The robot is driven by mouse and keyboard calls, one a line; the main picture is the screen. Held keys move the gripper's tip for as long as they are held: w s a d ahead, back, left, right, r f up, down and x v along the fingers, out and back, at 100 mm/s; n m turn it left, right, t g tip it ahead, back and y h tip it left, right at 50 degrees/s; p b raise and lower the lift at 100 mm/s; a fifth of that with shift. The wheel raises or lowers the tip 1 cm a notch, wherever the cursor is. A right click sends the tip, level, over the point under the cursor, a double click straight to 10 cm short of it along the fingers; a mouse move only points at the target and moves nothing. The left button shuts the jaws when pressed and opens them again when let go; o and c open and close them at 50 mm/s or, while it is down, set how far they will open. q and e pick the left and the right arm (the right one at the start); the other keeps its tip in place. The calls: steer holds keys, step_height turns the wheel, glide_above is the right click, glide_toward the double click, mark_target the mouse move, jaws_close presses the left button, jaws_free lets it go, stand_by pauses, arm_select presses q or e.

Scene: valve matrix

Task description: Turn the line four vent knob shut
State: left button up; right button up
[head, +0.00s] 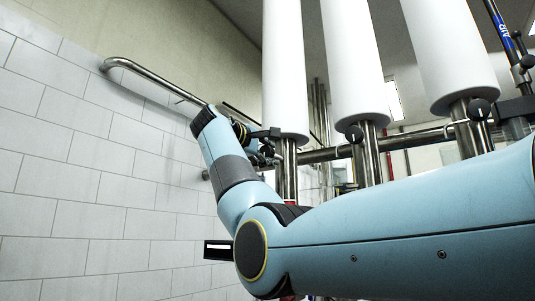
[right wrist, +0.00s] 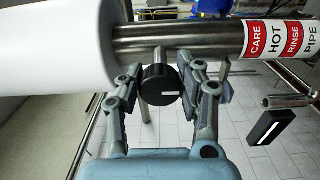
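A round black knob (right wrist: 160,86) with a white line across its face sits on a short stem below a steel pipe in the right wrist view. My right gripper (right wrist: 161,80) has one finger on each side of this knob, very close to it. Whether the pads touch it or stand slightly apart is not clear. In the head view my right gripper (head: 268,147) is at the leftmost pipe, partly behind my wrist, and the knob there is hidden. No line number is readable. My left gripper is out of view.
Other black knobs sit on the middle pipe (head: 354,133) and right pipe (head: 479,108), under white sleeves. A red and white label (right wrist: 280,40) reads CARE HOT RINSE PIPE. A wall rail (head: 150,76) and white block wall (head: 90,170) are at left.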

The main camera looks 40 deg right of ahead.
steer(key=o, duration=0.5)
steer(key=shift+c, duration=0.2)
steer(key=v, duration=1.2)
steer(key=shift+f, duration=0.1)
